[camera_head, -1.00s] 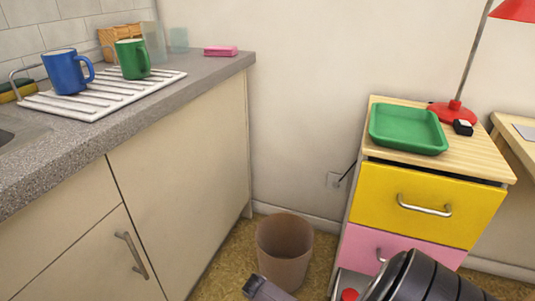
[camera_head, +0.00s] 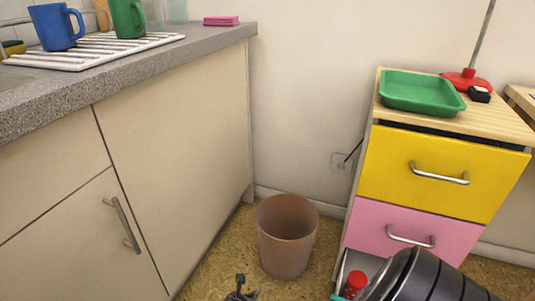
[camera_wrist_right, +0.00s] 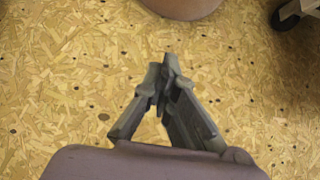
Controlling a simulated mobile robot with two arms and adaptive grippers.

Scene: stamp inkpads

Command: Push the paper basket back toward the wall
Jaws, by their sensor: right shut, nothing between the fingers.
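The brown paper basket (camera_head: 286,245) stands upright on the floor, between the kitchen counter and the drawer unit, with a strip of floor between it and the wall. Its lower edge shows at the top of the right wrist view (camera_wrist_right: 182,8). My right gripper (camera_head: 240,283) is low at the bottom of the head view, in front of the basket and a little to its left. In the right wrist view its fingers (camera_wrist_right: 165,72) meet, shut and empty, with bare floor between them and the basket. My left gripper is not in view.
The counter cabinet (camera_head: 180,160) stands left of the basket. The drawer unit (camera_head: 440,175) stands to its right, with a pulled-out bottom drawer holding a red-topped item (camera_head: 356,282). The floor (camera_head: 215,260) around the basket looks clear.

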